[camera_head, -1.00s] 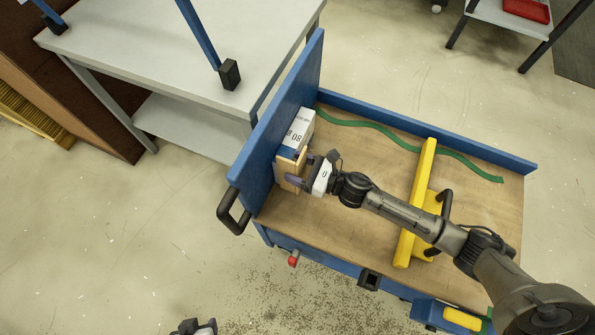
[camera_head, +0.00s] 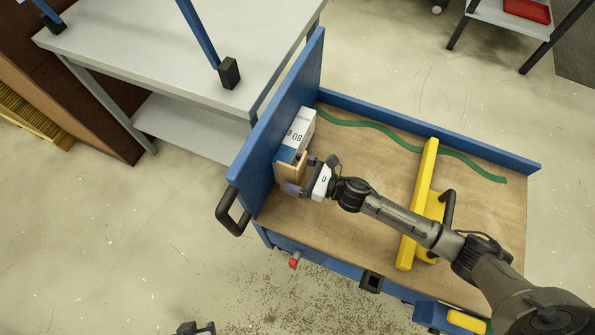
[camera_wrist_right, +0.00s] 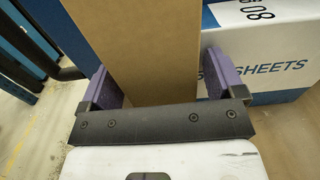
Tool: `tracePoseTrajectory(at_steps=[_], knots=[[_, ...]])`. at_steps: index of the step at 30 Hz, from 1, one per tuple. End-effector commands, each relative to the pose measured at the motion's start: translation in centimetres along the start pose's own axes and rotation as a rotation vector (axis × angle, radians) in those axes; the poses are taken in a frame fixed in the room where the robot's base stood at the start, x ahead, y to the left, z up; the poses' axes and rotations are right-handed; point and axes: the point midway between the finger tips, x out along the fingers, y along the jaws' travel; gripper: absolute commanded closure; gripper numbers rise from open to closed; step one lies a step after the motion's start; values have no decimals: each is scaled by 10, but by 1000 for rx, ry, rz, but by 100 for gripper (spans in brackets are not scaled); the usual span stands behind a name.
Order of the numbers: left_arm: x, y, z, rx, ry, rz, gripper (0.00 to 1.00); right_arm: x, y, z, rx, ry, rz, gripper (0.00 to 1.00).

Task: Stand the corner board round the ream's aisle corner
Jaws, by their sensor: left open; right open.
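The ream (camera_head: 297,130), a white and blue box marked 08, stands against the cart's blue end panel. It also shows at the right of the right wrist view (camera_wrist_right: 265,55). The tan corner board (camera_head: 291,171) stands upright at the ream's near end; in the right wrist view (camera_wrist_right: 145,50) its plain brown face covers part of the ream. My right gripper (camera_head: 301,174) is open, with its purple fingers either side of the board; the right wrist view shows them too (camera_wrist_right: 160,88). The board's foot is hidden. Only part of my left gripper (camera_head: 196,328) shows at the bottom edge.
The blue end panel (camera_head: 282,115) and back rail (camera_head: 430,129) bound the wooden cart deck (camera_head: 350,240). A yellow piece with a dark handle (camera_head: 418,200) stands on the deck under my right arm. A green strap (camera_head: 370,126) lies behind. A grey table (camera_head: 140,50) stands left.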

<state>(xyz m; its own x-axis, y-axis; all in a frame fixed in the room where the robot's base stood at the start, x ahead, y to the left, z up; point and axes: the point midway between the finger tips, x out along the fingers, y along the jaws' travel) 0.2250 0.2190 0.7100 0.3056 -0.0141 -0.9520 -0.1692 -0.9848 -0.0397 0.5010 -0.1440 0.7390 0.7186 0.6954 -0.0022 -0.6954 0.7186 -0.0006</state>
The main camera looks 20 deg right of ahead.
Motion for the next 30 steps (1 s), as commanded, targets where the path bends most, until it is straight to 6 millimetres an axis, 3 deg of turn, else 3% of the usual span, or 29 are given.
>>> tracePoseTrajectory(at_steps=[9,24,30], knots=[[-6,3,-2,-11,2,9,49,-1,0,6,0,-1,0,11],[-14,2,-5,-7,1,6,49,-88,0,4,1,1,0,11],[-15,-1,-5,0,0,0,49,-110,0,4,0,1,0,11]])
